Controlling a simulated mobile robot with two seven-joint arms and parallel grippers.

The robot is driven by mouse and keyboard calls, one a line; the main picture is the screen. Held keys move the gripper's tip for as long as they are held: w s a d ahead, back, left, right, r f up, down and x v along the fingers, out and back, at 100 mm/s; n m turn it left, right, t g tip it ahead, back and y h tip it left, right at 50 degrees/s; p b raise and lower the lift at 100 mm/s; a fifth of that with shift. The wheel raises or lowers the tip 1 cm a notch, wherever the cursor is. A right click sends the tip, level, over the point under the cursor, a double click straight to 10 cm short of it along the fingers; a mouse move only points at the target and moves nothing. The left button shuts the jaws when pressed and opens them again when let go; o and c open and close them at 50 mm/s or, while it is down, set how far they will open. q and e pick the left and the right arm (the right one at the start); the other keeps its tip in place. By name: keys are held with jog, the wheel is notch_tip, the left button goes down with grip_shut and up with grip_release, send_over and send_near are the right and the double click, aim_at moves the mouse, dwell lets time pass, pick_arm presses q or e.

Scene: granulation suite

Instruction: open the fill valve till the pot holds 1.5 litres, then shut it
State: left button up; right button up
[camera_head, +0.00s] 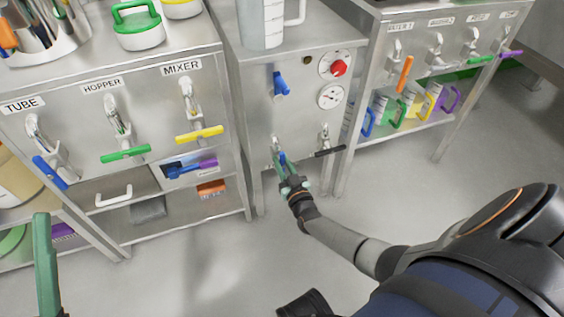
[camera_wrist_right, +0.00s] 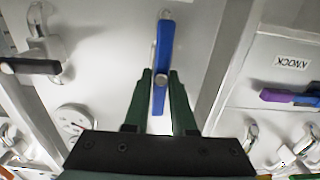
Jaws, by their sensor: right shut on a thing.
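My right gripper (camera_head: 287,175) is at the lower left valve on the front of the middle steel cabinet (camera_head: 262,125). It is shut on a blue lever (camera_wrist_right: 162,60), which points down in the head view and lies between the green fingers in the right wrist view. A clear pot (camera_head: 262,25) with a handle stands on the cabinet; its top is cut off and I cannot read its level. A second valve with a black lever (camera_head: 328,152) is to the right. A green finger of my left gripper (camera_head: 45,262) shows at the lower left; its opening cannot be told.
A blue handle (camera_head: 280,85), a red knob (camera_head: 340,68) and a dial gauge (camera_head: 331,96) are on the cabinet above. The left cabinet has blue, green (camera_head: 125,153) and yellow levers (camera_head: 199,133). Coloured jugs (camera_head: 415,100) stand on the right shelf. The floor in front is clear.

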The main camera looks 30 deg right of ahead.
grip_shut()
jog(key=m, duration=0.1)
jog(key=m+b, duration=0.1)
jog(key=m, duration=0.2)
jog(key=shift+s+d+f+m, duration=0.15)
jog(key=shift+d+m, duration=0.1)
jog(key=shift+m, duration=0.15)
jog(key=shift+d+f+m+b, duration=0.15)
jog(key=shift+m+b, duration=0.2)
jog(key=shift+m, duration=1.8)
jog(key=shift+f+m+b, duration=0.15)
jog(key=shift+m+b, duration=0.25)
jog(key=shift+m, duration=1.8)
jog(key=shift+d+f+m+b, duration=0.15)
jog(key=shift+m+b, duration=0.2)
jog(key=shift+m, duration=1.8)
